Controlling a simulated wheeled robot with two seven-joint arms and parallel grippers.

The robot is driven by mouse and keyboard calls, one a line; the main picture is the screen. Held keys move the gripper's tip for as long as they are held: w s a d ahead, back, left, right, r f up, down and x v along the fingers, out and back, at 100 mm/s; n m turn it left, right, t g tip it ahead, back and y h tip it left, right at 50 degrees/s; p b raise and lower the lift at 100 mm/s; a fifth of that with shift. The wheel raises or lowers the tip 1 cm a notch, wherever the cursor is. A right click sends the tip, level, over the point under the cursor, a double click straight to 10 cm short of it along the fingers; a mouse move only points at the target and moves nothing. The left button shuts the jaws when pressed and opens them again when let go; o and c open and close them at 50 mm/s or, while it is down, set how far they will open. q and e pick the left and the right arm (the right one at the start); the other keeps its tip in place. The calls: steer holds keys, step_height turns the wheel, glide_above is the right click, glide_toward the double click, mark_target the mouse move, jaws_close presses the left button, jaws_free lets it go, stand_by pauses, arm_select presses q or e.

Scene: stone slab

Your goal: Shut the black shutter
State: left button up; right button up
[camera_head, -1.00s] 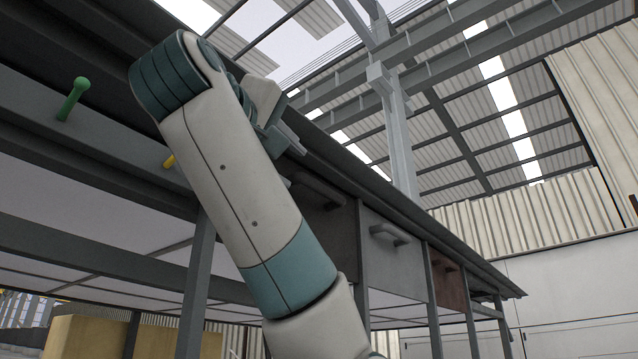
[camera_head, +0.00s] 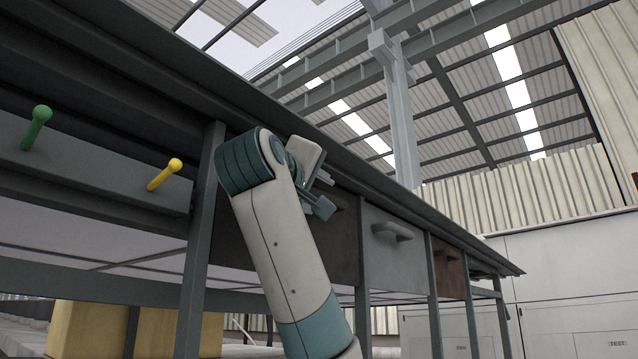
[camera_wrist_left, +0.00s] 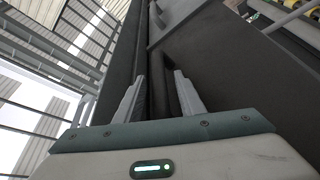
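The only black thing like a shutter is a dark drawer front (camera_head: 343,245) under the bench top, partly behind my arm in the head view. I cannot tell how far it stands out. My left gripper (camera_head: 322,207) is in front of its upper part, close under the bench edge. A dark panel (camera_wrist_left: 240,75) fills the right of that view. My right gripper is not in view.
The bench top's edge (camera_head: 420,205) runs above the gripper. A grey drawer with a handle (camera_head: 392,231) and a reddish drawer (camera_head: 447,270) are to the right. A green peg (camera_head: 37,127) and a yellow peg (camera_head: 165,174) stick out on the left.

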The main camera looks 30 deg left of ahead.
arm_select(q)
steer(key=shift+w+a+r, duration=0.1)
steer(key=shift+w, duration=0.35)
jaws_close()
